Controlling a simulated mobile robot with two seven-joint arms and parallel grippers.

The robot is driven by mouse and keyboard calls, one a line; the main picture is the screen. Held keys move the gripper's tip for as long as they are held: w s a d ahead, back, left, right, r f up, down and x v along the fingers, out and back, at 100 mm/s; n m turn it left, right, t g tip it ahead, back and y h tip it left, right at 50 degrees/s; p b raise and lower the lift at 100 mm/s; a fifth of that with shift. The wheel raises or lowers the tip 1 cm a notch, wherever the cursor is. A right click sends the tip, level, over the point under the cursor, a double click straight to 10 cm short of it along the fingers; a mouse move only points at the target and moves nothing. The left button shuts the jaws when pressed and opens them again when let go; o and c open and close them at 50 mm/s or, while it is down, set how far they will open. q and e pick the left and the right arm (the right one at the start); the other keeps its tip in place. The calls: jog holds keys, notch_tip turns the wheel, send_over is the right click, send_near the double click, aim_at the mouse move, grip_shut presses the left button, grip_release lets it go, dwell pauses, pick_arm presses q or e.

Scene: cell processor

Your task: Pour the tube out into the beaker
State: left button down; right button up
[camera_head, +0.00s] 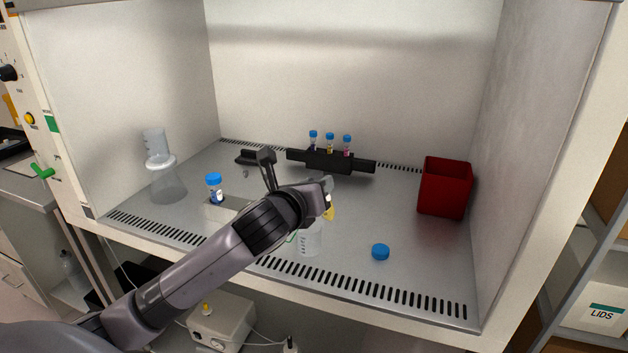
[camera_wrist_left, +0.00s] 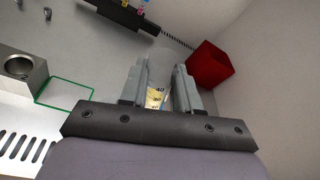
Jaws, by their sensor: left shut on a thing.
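My left gripper (camera_head: 328,192) is shut on a clear tube holding yellow liquid (camera_head: 330,213). The left wrist view shows the tube with its number marks (camera_wrist_left: 155,95) between the two fingers (camera_wrist_left: 160,92). My gripper hides part of the tube in the head view, and I cannot tell its exact tilt. The clear beaker (camera_head: 309,243) stands on the work surface just below and slightly left of the tube's yellow part in the head view. I cannot see any liquid in it. A loose blue cap (camera_head: 380,252) lies to its right. My right gripper is not in view.
A dark rack (camera_head: 360,165) with three capped tubes stands at the back. A red bin (camera_head: 445,188) is at the right. A metal block (camera_wrist_left: 20,72) is at the left, by a green outline (camera_wrist_left: 70,80). A blue-capped tube (camera_head: 215,188) and a flask (camera_head: 166,185) stand left.

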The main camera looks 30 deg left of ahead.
pick_arm(q)
jog(key=shift+d+f+n, duration=0.15)
jog(key=shift+f+n, duration=0.25)
jog(key=shift+n, duration=0.2)
jog(key=shift+r, duration=0.15)
jog(key=shift+d+f+n+t+h, duration=0.15)
jog(key=shift+f+n+t+h, duration=0.25)
jog(key=shift+n, duration=0.5)
jog(key=n+b, duration=0.2)
jog(key=b, duration=0.2)
send_over(309, 238)
jog(key=w+d, duration=0.1)
jog(key=w, duration=0.1)
jog(key=shift+f, duration=2.4)
jog(key=shift+s+d+f, duration=0.15)
jog(key=shift+s+f, duration=0.05)
jog(key=shift+f+n+h+b, duration=0.1)
jog(key=shift+n+h+b, duration=0.3)
